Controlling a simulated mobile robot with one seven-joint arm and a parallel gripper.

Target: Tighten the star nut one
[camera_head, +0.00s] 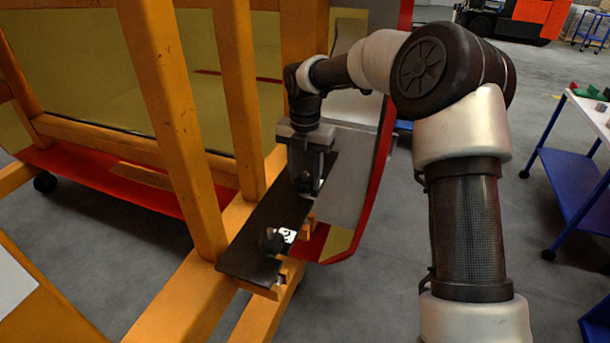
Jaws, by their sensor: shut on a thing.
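My gripper (306,186) points down over the far part of a dark flat plate (247,255) fixed along the orange frame. Its fingers are shut on a small dark thing at the plate, which looks like a star nut but is mostly hidden by the fingers. A second dark star-shaped knob (270,241) sits at the near part of the plate, apart from my gripper, beside a small white marker (287,235). I cannot read the marker clearly, so I cannot tell which nut is number one.
Orange frame beams (172,120) stand close left of my gripper. The red-edged nosecone panel (372,200) is just to the right. A blue cart (571,182) with small parts stands at the far right. Grey floor lies between.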

